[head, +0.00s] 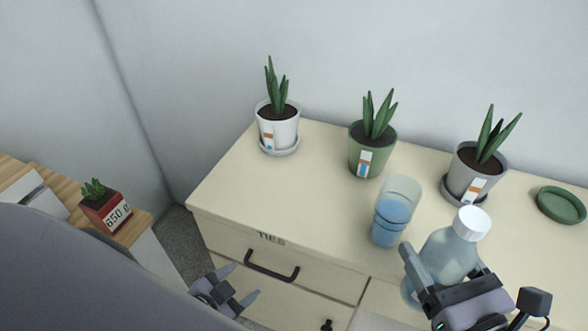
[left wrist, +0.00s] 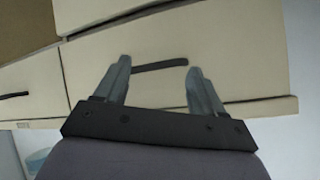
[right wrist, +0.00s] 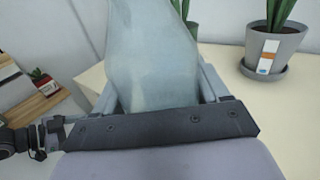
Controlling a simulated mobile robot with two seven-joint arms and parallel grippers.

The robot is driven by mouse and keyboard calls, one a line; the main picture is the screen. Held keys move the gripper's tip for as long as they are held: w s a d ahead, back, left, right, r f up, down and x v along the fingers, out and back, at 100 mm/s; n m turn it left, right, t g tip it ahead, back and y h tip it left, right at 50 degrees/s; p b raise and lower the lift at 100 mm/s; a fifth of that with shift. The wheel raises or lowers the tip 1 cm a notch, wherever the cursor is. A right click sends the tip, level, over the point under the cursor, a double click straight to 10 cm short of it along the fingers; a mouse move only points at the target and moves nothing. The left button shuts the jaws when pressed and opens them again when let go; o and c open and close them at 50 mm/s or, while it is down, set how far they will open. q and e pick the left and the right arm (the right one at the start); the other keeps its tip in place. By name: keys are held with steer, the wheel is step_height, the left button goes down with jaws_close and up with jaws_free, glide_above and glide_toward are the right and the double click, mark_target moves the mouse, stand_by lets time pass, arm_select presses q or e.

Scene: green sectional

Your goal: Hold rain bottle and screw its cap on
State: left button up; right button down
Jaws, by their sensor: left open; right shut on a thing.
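The rain bottle (head: 446,252) is pale, translucent blue and stands near the front of the cabinet top. Its white cap (head: 471,223) sits at the top of its neck; how tightly, I cannot tell. My right gripper (head: 442,266) is shut on the bottle's body, which also fills the middle of the right wrist view (right wrist: 152,65). My left gripper (head: 238,288) is open and empty, low in front of the cabinet's drawers. In the left wrist view its two fingers (left wrist: 158,85) are apart, with a drawer front behind them.
A glass of blue water (head: 392,221) stands just left of the bottle. Potted plants in white (head: 279,130), green (head: 370,158) and grey (head: 470,177) pots line the back. A green saucer (head: 561,205) lies at right. The cabinet top's left part is clear. A dark drawer handle (head: 271,267) protrudes.

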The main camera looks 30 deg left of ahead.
arm_select(q)
steer(key=d+n, duration=0.1)
steer(key=d, duration=0.1)
steer(key=d+f+n+h, duration=0.1)
steer(key=s+d, duration=0.1)
steer(key=d, duration=0.1)
steer(key=shift+d+f+n+g, duration=0.2)
steer(key=shift+d+n+g, duration=0.1)
steer(key=shift+n+g, duration=0.1)
arm_select(e)
steer(key=shift+r, duration=0.1)
arm_select(q)
step_height(320, 180, up, 3)
steer(key=p, duration=0.3)
arm_select(e)
steer(key=w+d+r+m+t+h, duration=0.1)
steer(key=w+d+r+m+h, duration=0.2)
steer(key=d, duration=0.6)
steer(key=w+d+r+m+t+h, duration=0.1)
steer(key=w+d+r+h, duration=0.4)
steer(key=d, duration=0.5)
steer(key=w+d+r+m+t+h, duration=0.2)
steer(key=w+d+r+m+h, duration=0.2)
steer(key=w+d+r, duration=0.4)
steer(key=shift+w+d+m+h, duration=0.2)
steer(key=shift+d+m+h, duration=0.1)
steer(key=shift+d, duration=0.6)
